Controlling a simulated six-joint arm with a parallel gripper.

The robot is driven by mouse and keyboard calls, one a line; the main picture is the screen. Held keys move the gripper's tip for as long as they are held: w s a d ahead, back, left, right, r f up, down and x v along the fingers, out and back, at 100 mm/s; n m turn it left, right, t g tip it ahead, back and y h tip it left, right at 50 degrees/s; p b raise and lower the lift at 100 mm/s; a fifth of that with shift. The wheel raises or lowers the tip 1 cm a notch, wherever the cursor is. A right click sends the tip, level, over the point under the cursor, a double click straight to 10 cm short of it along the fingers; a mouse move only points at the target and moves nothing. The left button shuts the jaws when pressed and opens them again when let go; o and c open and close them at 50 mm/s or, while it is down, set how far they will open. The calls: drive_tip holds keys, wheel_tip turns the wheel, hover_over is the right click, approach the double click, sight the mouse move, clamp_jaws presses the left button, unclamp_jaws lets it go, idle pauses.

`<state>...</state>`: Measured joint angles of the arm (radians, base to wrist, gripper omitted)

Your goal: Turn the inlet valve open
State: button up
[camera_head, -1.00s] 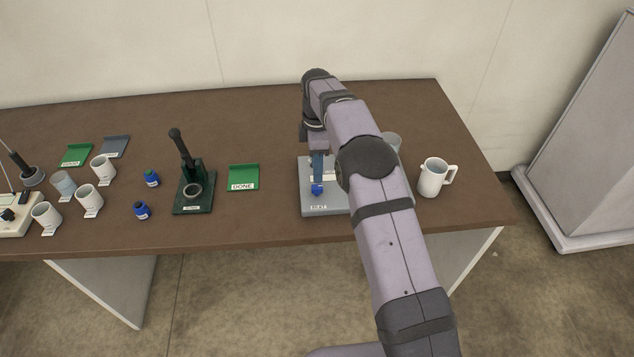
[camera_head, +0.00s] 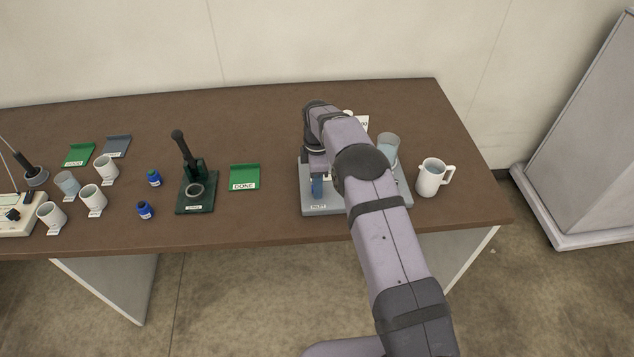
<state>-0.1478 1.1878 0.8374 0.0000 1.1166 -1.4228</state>
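The grey station plate (camera_head: 335,208) stands near the table's right front, with a small white label at its front edge. My gripper (camera_head: 317,188) points down over the front left of this plate. Its blue-grey finger is low, at the spot where the small blue valve handle showed earlier. The handle is now hidden behind the finger, so I cannot tell whether the gripper touches it or how the valve is turned. Only one finger shows clearly, so its opening cannot be judged. A clear beaker (camera_head: 388,148) stands at the plate's back right, partly behind my arm.
A white jug (camera_head: 432,177) stands close to the plate's right. To the left are a green DONE tray (camera_head: 244,175), a dark green press (camera_head: 195,190), blue-capped vials (camera_head: 145,210) and several cups (camera_head: 93,199). Bare table lies between the DONE tray and plate.

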clamp_jaws()
drive_tip(key=shift+m, duration=0.3)
drive_tip(key=m+b, duration=0.1)
drive_tip(key=m, duration=0.1)
drive_tip(key=shift+f+m+b, duration=0.1)
drive_tip(key=shift+m+b, duration=0.2)
drive_tip(key=shift+b, duration=0.05)
drive_tip(key=m+b, duration=0.1)
drive_tip(key=m, duration=0.2)
drive_tip(key=shift+m, duration=0.3)
drive_tip(key=m, duration=1.1)
drive_tip(key=shift+r+b, duration=0.2)
drive_tip(key=shift+b, duration=0.15)
drive_tip(key=shift+w, duration=0.1)
